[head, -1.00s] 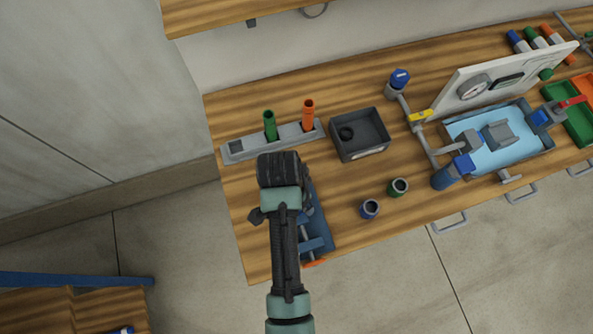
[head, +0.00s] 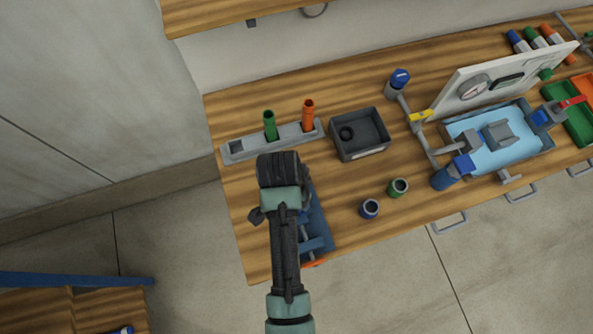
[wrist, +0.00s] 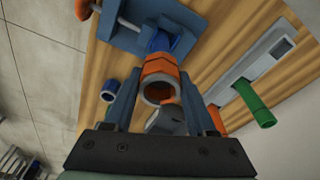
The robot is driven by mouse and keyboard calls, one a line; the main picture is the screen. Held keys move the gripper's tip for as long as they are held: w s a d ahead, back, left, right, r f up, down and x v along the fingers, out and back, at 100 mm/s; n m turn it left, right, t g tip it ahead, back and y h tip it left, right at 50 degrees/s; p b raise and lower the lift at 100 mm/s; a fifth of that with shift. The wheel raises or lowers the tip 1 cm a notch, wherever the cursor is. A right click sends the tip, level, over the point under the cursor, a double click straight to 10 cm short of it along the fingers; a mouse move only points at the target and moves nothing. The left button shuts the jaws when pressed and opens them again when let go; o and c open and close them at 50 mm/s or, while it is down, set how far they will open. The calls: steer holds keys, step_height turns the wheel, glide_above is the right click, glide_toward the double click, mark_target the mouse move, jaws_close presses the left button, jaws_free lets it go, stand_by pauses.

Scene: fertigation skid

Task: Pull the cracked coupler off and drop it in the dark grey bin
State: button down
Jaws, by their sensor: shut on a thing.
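An orange coupler (wrist: 159,72) shows in the wrist view between the two fingers of my gripper (wrist: 158,98), which is shut on it. Its round open end faces the camera. A blue piece (wrist: 160,43) adjoins its far end, in the blue vise (wrist: 185,22). I cannot make out a crack. In the head view my arm hides the coupler and the fingertips, and part of the vise (head: 318,228) shows beside it. The dark grey bin (head: 345,153) stands to the right of my arm, with a dark ring (head: 346,133) inside.
A grey rack (head: 290,134) behind my wrist holds a green tube (head: 270,125) and an orange tube (head: 308,115). A blue fitting (head: 369,209) and a green fitting (head: 398,187) stand in front of the bin. Pipework with a yellow valve handle (head: 421,115) is right of it.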

steer(key=shift+r, duration=0.25)
stand_by(0.7)
steer(key=shift+r+p, duration=2.85)
steer(key=shift+p, duration=0.35)
steer(key=shift+w+f, duration=0.1)
